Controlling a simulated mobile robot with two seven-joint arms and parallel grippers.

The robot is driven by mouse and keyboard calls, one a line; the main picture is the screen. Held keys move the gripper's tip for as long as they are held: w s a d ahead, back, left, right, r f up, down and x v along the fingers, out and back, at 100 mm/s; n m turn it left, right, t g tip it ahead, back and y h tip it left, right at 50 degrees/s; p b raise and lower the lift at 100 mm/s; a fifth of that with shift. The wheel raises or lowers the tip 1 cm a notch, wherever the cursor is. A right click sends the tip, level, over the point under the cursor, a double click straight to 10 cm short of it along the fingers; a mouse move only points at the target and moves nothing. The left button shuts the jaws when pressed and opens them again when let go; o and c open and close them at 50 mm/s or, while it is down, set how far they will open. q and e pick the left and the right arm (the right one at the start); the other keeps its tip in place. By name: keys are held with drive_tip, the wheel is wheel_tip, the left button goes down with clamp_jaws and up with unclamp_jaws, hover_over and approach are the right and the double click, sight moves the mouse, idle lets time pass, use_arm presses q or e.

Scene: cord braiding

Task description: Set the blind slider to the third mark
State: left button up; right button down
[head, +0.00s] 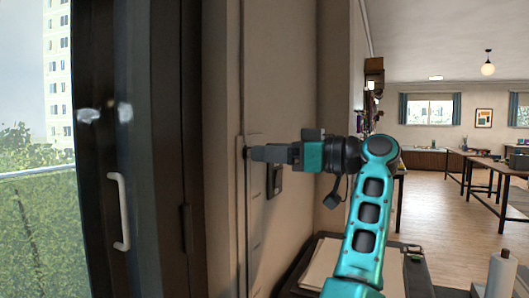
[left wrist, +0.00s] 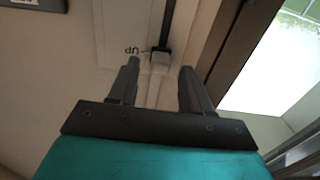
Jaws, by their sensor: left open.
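The blind slider's pale vertical track (head: 246,215) runs down the wall beside the dark window frame. Short faint marks (head: 257,222) show beside it. My left gripper (head: 253,153) points left at the upper part of the track, and its fingers hide most of the slider there. The word "UP" (left wrist: 132,50) appears upside down beside the knob. I cannot tell whether a finger touches the knob. My right gripper is out of view.
The window frame with a white handle (head: 119,212) stands close on the left. A dark wall plate (head: 274,180) is just right of the track. The room opens to the right with tables.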

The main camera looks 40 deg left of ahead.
use_arm(q)
drive_tip(key=shift+x, duration=0.8)
drive_tip(key=shift+c, duration=0.3)
clamp_jaws()
